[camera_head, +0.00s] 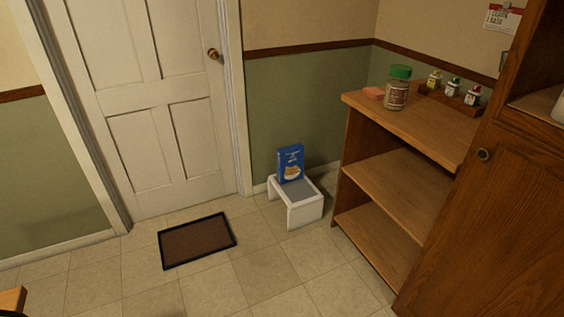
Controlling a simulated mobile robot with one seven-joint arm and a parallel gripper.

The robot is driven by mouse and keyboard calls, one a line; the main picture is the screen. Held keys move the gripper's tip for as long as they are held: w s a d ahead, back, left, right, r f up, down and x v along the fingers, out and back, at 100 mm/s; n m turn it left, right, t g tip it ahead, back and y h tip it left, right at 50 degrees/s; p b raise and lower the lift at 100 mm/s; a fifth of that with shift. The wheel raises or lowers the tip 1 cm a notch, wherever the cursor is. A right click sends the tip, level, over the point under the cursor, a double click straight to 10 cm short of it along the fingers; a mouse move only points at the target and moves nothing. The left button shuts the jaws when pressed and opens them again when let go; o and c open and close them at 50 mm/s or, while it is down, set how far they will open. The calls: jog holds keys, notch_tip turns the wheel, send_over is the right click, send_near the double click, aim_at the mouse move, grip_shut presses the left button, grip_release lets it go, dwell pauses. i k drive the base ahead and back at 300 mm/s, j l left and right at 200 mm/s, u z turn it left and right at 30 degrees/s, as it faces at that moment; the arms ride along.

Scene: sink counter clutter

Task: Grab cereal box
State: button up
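The cereal box (290,164) is blue with a pale food picture on its front. It stands upright on a small white step stool (305,214) with a grey top, against the green wall between the door and the wooden shelf unit. My gripper is not in view.
A white door (150,110) is at the left with a brown mat (197,240) before it. A wooden shelf unit (400,190) stands right of the stool. Tiled floor in front is clear.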

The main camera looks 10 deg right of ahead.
aim_at(290, 160)
jog(key=i+z, duration=0.15)
jog(key=i, duration=0.4)
jog(key=i+j+z, duration=0.1)
jog(key=i, duration=0.5)
jog(key=i+j+z, duration=0.1)
jog(key=i+z, duration=0.35)
jog(key=i, duration=0.7)
jog(key=i+l, duration=0.1)
jog(key=i, duration=1.15)
jog(key=j+u, duration=0.05)
